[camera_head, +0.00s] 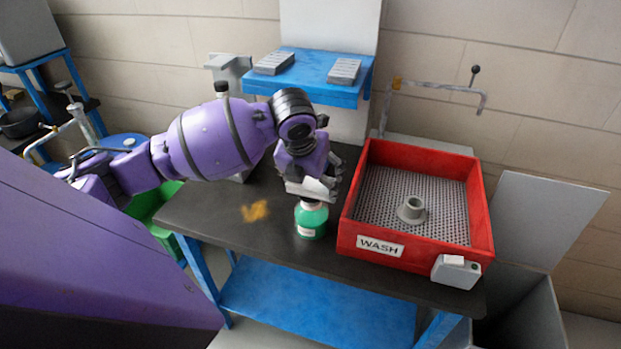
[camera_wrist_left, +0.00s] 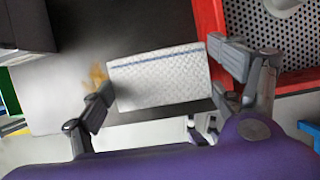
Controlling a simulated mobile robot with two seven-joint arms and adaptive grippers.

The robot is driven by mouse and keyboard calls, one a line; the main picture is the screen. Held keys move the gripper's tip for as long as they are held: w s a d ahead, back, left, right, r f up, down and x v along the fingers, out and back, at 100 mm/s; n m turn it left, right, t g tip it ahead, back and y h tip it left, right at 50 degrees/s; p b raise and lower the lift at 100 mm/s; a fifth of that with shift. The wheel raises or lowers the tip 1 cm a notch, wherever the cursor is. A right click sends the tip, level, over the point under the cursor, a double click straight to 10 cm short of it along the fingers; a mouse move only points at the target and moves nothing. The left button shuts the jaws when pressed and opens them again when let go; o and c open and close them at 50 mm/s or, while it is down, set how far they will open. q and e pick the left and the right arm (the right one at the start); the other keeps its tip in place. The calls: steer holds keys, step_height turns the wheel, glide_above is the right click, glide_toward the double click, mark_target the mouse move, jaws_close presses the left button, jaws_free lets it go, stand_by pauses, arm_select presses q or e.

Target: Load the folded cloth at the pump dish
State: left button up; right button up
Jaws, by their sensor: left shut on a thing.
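The folded cloth (camera_head: 311,188) is white; the left wrist view shows its textured face with a blue stripe along one edge (camera_wrist_left: 160,82). My left gripper (camera_head: 314,178) is shut on it, with one finger at each short end. The green pump dish (camera_head: 311,221), a round container with a white label, stands on the dark bench right under the cloth. The cloth covers part of its top, and I cannot tell whether they touch. The dish is hidden under the cloth in the left wrist view. My right gripper is not in view.
A red wash tray (camera_head: 379,246) with a perforated floor stands close to the right of the dish. A yellow-orange stain (camera_head: 255,211) marks the dark bench (camera_head: 215,218) to the left. A blue shelf (camera_head: 312,75) stands behind. The bench front near the stain is clear.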

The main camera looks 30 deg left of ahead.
mark_target(311, 183)
arm_select(q)
steer(key=shift+f, duration=1)
stand_by(1.5)
steer(key=shift+r, duration=3.6)
